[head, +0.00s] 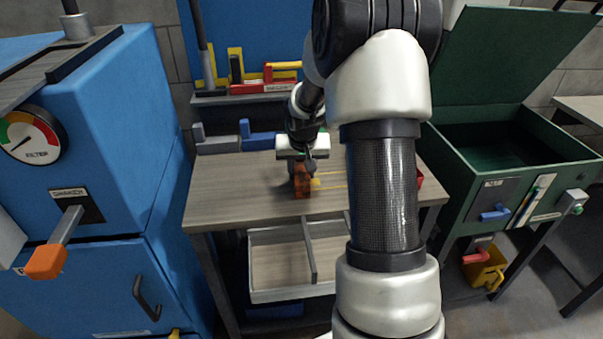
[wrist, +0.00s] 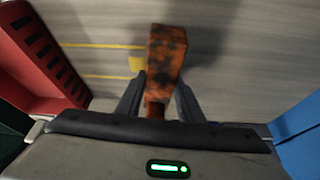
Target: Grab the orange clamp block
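The orange clamp block (head: 301,181), with dark worn patches, stands on the wooden bench top (head: 240,195). In the wrist view the orange clamp block (wrist: 166,55) shows between the two dark fingers of my gripper (wrist: 160,85), and its lower end runs behind the gripper body. My gripper (head: 310,166) is low over the bench at the block. One finger lies along each side of the block, close to it. I cannot tell whether the fingers touch it.
A red slotted holder (wrist: 40,50) is at the wrist view's left and a blue part (wrist: 298,135) at its right. Yellow lines mark the bench. A blue cabinet (head: 95,130) stands left and a green open-lidded box (head: 500,140) right. My arm hides part of the bench.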

